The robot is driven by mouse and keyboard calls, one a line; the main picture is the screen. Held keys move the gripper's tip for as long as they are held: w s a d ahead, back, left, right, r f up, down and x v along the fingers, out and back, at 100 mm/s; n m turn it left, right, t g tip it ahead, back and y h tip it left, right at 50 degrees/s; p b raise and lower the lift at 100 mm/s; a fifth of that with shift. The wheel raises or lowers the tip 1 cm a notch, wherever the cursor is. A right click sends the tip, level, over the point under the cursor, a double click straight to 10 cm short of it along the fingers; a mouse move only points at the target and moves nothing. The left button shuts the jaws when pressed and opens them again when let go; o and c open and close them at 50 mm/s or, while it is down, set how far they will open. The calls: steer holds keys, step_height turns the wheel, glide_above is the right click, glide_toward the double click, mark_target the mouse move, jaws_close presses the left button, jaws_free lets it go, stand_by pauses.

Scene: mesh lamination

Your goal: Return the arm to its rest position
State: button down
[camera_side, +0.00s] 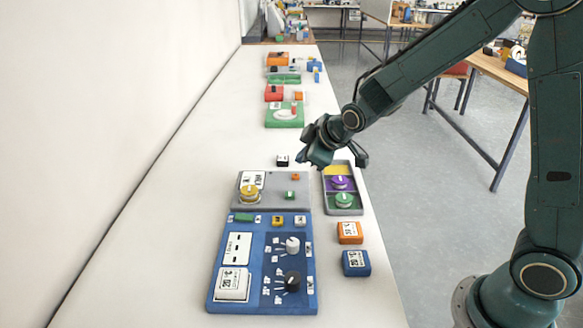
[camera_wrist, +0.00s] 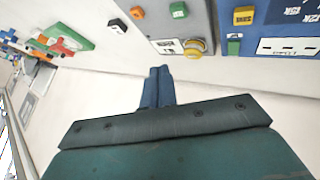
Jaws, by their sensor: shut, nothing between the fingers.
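My gripper (camera_side: 312,160) hangs above the white table, just beyond the grey panel, in the side view. In the wrist view my gripper (camera_wrist: 158,75) shows its two blue fingers pressed together with nothing between them. It is apart from every object. A small black block (camera_side: 282,161) lies on the table beside it, to its left in the side view; it also shows in the wrist view (camera_wrist: 117,26). The grey panel (camera_side: 271,203) carries a yellow knob (camera_side: 249,191), which also shows in the wrist view (camera_wrist: 194,47).
A blue panel (camera_side: 213,290) with knobs lies nearest. A grey tray (camera_side: 357,211) with purple and green knobs stands at the right edge, near orange (camera_side: 349,233) and blue (camera_side: 356,263) blocks. A green part (camera_side: 284,115) and others lie farther back. A wall (camera_side: 110,100) bounds the left.

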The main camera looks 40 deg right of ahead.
steer(key=s+r+m+g, duration=0.1)
steer(key=s+r+m, duration=0.2)
steer(key=s, duration=1.2)
steer(key=s+r+m+g, duration=0.2)
steer(key=s+r+m, duration=0.2)
steer(key=s+r, duration=0.4)
steer(key=s, duration=0.7)
steer(key=shift+s+r, duration=0.15)
steer(key=shift+r, duration=0.05)
